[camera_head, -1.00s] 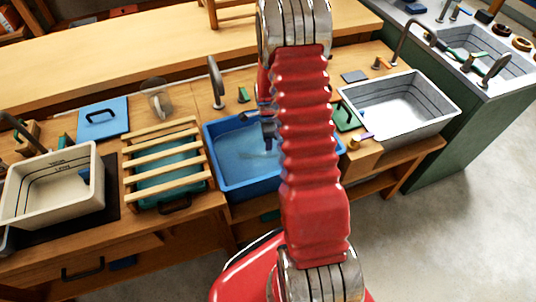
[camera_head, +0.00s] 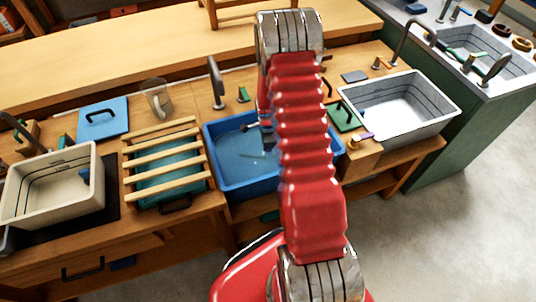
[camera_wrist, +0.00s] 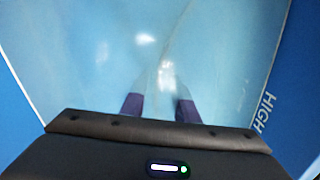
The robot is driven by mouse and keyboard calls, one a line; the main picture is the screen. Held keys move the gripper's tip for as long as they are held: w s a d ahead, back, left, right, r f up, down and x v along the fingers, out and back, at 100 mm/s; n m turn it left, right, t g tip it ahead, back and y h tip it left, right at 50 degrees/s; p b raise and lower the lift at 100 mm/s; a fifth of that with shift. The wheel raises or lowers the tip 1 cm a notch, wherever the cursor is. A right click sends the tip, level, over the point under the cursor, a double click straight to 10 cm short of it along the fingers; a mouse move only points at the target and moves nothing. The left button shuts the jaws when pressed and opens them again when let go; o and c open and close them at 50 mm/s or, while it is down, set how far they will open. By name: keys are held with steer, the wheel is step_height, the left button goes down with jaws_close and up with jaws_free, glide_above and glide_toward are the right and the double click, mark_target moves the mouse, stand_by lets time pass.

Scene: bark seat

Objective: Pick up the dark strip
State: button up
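My gripper (camera_wrist: 160,100) points down into the blue tub (camera_head: 211,160), over or into its water. In the wrist view its two purple fingers stand apart. A pale, glassy shape narrows beyond them, so the fingertips are unclear. I see nothing clearly held between them. In the head view, a small thin dark mark (camera_head: 259,155) lies in the tub close to my gripper. It may be the dark strip, but I cannot be sure. No clear dark strip shows in the wrist view, only a faint line in the water. My red arm hides the tub's right part.
Left of the tub stand a slatted wooden rack (camera_head: 165,145) and a cream bin (camera_head: 98,185). A tap (camera_head: 214,80) rises behind the tub. To the right are a green board (camera_head: 343,117), a wooden block (camera_head: 360,150) and a grey basin (camera_head: 440,100).

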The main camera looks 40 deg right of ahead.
stand_by(0.4)
jaws_close()
